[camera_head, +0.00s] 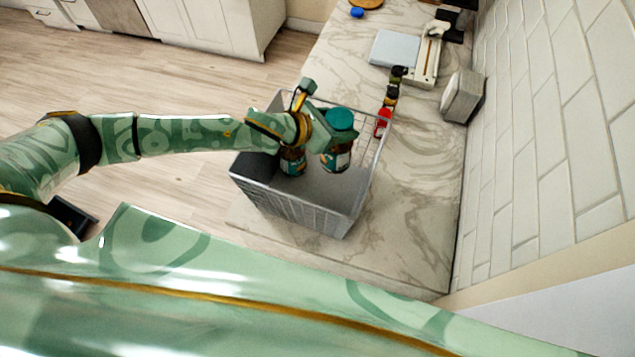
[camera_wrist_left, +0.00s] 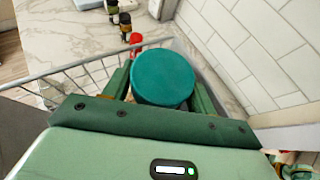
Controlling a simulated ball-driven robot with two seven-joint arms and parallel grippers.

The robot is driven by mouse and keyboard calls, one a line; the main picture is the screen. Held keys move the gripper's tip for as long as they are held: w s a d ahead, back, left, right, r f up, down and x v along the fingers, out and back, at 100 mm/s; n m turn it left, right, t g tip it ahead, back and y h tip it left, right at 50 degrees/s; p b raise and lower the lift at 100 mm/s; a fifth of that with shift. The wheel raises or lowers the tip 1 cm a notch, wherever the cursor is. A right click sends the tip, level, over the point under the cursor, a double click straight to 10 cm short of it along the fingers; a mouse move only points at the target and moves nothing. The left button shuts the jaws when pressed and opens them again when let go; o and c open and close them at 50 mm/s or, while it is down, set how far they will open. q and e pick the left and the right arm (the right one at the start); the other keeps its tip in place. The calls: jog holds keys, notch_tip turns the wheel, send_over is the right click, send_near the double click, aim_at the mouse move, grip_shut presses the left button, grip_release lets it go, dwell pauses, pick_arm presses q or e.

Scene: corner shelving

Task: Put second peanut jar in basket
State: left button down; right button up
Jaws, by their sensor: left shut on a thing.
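A peanut jar with a teal lid (camera_head: 339,120) is between the fingers of my left gripper (camera_head: 325,130), over the grey wire basket (camera_head: 330,222). In the left wrist view the teal lid (camera_wrist_left: 163,77) fills the space between the two green fingers, and the gripper is shut on this jar. Another peanut jar (camera_head: 292,162) stands inside the basket, to the left of the held one and partly hidden by my gripper. The held jar looks upright; whether its base touches the basket floor I cannot tell.
The basket stands on a marble counter (camera_head: 420,220) near its left edge. A red-lidded bottle (camera_head: 383,122) and small dark-lidded jars (camera_head: 393,88) stand just behind it. A tiled wall (camera_head: 545,130) bounds the right. Counter to the basket's right is clear.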

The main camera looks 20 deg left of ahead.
pick_arm(q)
notch_tip(320, 180, down, 10)
jog(key=shift+w+f+b, duration=0.15)
jog(key=shift+f+b, duration=0.1)
jog(key=shift+b, duration=0.65)
jog(key=shift+c, duration=2.3)
grip_release()
jog(key=shift+f, duration=0.1)
jog(key=shift+s+a+r, duration=0.1)
jog(key=shift+s+r, duration=0.1)
jog(key=shift+r, duration=0.05)
jog(key=v, duration=0.7)
